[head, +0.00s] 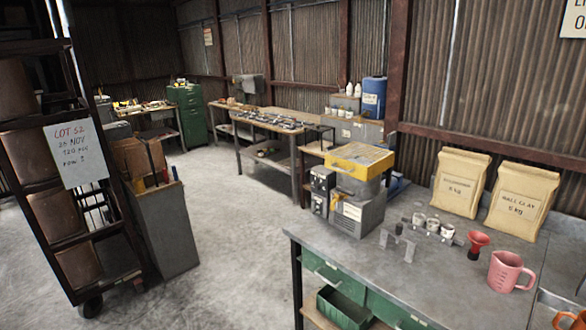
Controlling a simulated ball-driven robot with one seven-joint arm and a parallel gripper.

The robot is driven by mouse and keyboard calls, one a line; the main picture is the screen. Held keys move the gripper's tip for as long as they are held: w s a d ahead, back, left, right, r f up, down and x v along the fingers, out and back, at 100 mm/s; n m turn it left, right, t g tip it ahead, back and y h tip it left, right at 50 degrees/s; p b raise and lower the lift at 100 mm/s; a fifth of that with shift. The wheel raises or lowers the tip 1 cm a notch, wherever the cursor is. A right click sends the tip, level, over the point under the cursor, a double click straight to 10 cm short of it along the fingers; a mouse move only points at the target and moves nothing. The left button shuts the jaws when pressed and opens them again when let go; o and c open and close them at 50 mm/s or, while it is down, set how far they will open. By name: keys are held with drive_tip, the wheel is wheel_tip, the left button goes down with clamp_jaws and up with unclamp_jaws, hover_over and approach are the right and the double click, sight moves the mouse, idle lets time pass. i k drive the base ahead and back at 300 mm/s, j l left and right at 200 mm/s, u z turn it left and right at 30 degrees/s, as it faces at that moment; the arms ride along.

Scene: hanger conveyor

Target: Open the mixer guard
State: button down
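The mixer (358,215) is a grey boxy machine at the far left corner of the metal workbench. Its guard (345,165), a yellow frame with a mesh-like top, lies roughly level over the grey bowl (343,186) and looks closed. Dark control boxes (320,190) stand at the mixer's left side. The bowl's inside is hidden by the guard. My gripper is not in view, and nothing is seen touching the guard.
The workbench (450,262) holds a small grey bracket (398,242), small cups (432,225), a red funnel (478,243), a pink jug (508,272) and two paper sacks (460,183). A loaded rack (62,215) and grey cabinet (168,230) stand left. Floor between is clear.

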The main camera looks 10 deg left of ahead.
sight(335, 160)
drive_tip(key=i+z, duration=0.15)
drive_tip(key=i, duration=3.05)
drive_tip(key=j, duration=0.15)
